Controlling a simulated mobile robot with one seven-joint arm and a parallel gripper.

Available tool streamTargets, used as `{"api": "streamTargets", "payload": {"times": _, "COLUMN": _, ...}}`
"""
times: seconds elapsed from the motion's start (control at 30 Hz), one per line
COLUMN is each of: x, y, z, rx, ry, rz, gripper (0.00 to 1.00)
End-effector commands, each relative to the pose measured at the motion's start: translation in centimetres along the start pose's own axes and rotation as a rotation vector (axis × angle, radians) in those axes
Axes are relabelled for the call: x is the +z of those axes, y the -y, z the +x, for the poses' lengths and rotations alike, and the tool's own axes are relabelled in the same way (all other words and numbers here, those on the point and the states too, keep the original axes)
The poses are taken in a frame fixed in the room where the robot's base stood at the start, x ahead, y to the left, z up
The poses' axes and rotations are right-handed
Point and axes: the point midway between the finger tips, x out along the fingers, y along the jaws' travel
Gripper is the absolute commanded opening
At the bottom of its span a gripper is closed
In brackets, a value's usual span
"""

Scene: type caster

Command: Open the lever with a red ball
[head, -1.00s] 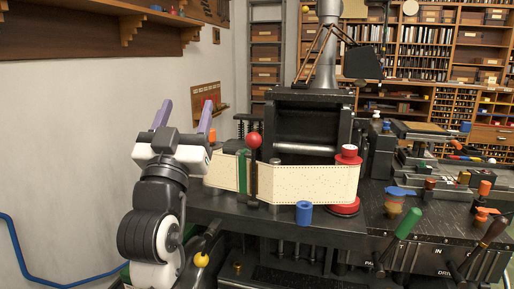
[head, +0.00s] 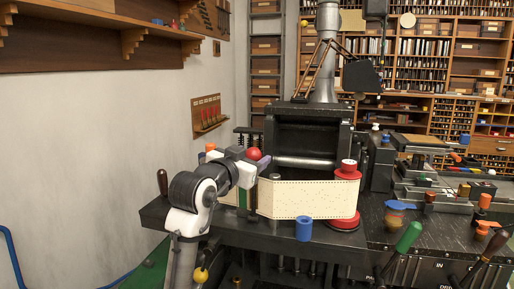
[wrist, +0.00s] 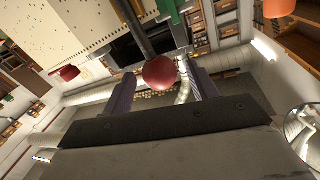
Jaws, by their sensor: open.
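The lever's red ball (head: 253,154) shows just past the end of my arm in the head view, above the machine's front edge. In the wrist view the red ball (wrist: 160,73) sits on a dark rod (wrist: 138,28) and appears between the two purple fingers. My gripper (wrist: 160,80) is open, with one finger on each side of the ball and visible space beside it. It also shows in the head view (head: 258,163), where the arm hides most of the lever's rod. I cannot tell whether a finger touches the ball.
A cream punched paper band (head: 310,197) runs to a red spool (head: 345,190) right of my gripper. A blue cylinder (head: 304,229) stands in front. A green-handled lever (head: 408,237) is at the right. A dark-handled lever (head: 162,182) stands left of my arm.

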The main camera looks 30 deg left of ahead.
Motion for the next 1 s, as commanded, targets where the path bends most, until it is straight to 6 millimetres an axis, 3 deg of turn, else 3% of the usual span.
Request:
{"api": "streamTargets", "payload": {"times": 0.23, "x": -0.1, "y": 0.1, "z": 3.2, "rx": 0.0, "ry": 0.001, "rz": -0.001, "gripper": 0.59}}
{"api": "streamTargets", "payload": {"times": 0.63, "x": 0.0, "y": 0.0, "z": 3.9, "rx": -0.001, "ry": -0.001, "rz": 0.0, "gripper": 0.57}}
{"api": "streamTargets", "payload": {"times": 1.0, "x": 0.0, "y": 0.0, "z": 3.8, "rx": -0.001, "ry": -0.001, "rz": 0.0, "gripper": 0.09}}
